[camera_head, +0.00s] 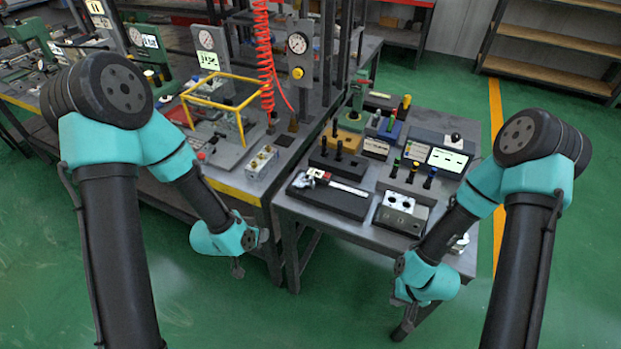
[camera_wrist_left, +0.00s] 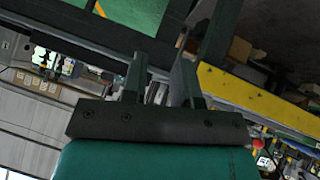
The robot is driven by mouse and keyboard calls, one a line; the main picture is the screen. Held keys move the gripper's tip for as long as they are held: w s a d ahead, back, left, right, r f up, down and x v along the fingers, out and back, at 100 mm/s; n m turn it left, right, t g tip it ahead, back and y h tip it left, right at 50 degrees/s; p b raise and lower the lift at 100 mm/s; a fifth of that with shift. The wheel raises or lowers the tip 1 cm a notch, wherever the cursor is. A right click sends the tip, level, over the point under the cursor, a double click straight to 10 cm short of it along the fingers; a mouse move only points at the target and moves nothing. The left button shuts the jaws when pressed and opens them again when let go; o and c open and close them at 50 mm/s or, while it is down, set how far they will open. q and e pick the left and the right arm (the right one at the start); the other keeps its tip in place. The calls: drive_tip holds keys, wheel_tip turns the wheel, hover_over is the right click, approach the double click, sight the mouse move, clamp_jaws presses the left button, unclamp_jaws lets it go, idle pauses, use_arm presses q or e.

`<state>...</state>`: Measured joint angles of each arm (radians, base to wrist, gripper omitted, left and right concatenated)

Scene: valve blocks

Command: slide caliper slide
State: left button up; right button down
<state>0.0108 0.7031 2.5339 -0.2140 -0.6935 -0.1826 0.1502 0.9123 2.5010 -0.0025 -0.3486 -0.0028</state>
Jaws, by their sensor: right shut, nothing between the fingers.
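The caliper (camera_head: 345,188) lies on a black block (camera_head: 328,203) at the front left of the small right-hand table. It shows as a light metal bar with a red-and-silver part at its left end, which looks like the slide. My left gripper (camera_head: 238,270) hangs in front of the benches, left of and below the caliper, apart from it. In the left wrist view its two fingers (camera_wrist_left: 161,72) stand apart with nothing held between them. My right gripper (camera_head: 407,320) hangs at the small table's front right, away from the caliper, shut and empty.
The larger workbench (camera_head: 235,183) at left holds a yellow frame (camera_head: 225,104) and gauges. Green floor is free in front.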

sight(311, 178)
use_arm(q)
drive_tip(key=w+d+r+m+t+h, duration=0.1)
drive_tip(key=w+d+r+m+t, duration=0.1)
drive_tip(key=r, duration=0.4)
drive_tip(key=w+d+r+m+t+h, duration=0.2)
drive_tip(key=r, duration=0.5)
drive_tip(key=shift+w+d, duration=0.2)
drive_tip(key=shift+w, duration=0.05)
drive_tip(key=shift+f, duration=0.1)
drive_tip(key=x, duration=1.7)
drive_tip(key=shift+w+f, duration=0.15)
clamp_jaws()
